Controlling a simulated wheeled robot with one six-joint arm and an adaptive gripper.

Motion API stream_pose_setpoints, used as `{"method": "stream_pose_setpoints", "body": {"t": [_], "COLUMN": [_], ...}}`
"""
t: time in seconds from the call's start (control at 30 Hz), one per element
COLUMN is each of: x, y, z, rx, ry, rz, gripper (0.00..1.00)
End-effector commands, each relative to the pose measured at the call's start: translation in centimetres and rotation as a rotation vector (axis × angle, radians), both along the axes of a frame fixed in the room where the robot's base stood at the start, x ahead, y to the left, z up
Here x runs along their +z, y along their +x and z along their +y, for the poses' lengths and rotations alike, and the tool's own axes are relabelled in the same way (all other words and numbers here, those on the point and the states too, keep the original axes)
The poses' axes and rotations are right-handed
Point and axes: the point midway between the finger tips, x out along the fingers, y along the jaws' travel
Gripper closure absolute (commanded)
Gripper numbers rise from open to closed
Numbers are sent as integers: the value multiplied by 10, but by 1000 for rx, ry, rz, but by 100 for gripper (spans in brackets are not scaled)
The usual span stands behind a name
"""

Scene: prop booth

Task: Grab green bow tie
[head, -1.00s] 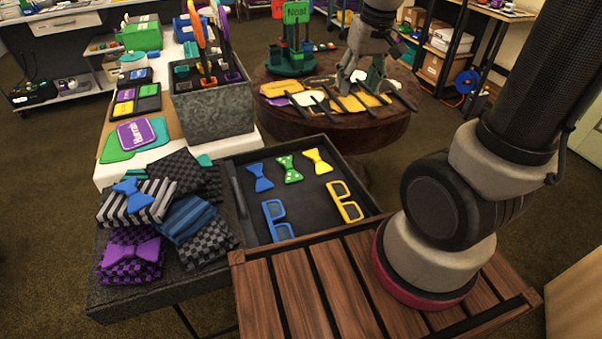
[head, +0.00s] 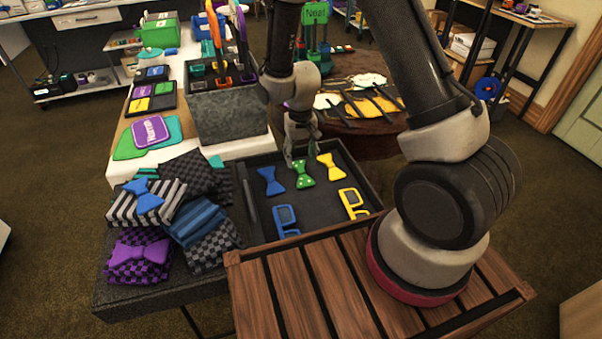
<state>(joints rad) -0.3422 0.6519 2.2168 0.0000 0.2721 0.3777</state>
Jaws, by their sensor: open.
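The green bow tie (head: 304,175) with white dots lies in the black tray (head: 262,226), between a blue bow tie (head: 271,181) and a yellow bow tie (head: 330,166). My gripper (head: 301,161) points down right at the green bow tie's upper end and covers part of it. Its fingers are small in the head view, and the gripper is open. I cannot tell whether the fingers touch the bow tie.
Blue glasses (head: 285,220) and yellow glasses (head: 353,203) lie lower in the tray. Folded patterned cloths (head: 212,247) are stacked to its left, with a purple bow tie (head: 140,250) on one. A grey bin (head: 228,116) stands behind.

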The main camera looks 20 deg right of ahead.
Motion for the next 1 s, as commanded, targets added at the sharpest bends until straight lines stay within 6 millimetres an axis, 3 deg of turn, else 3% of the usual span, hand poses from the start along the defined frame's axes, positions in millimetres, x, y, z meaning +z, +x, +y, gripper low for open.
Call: {"method": "stream_pose_setpoints", "body": {"t": [0.3, 0.57, 0.77, 1.0], "x": [-44, -46, -46, -46], "y": [-7, -6, -6, -6], "z": [1, 1, 1, 1], "rx": [1, 1, 1, 1], "ry": [-1, 0, 0, 0], "rz": [3, 1, 1, 1], "gripper": [45, 45, 81, 83]}}
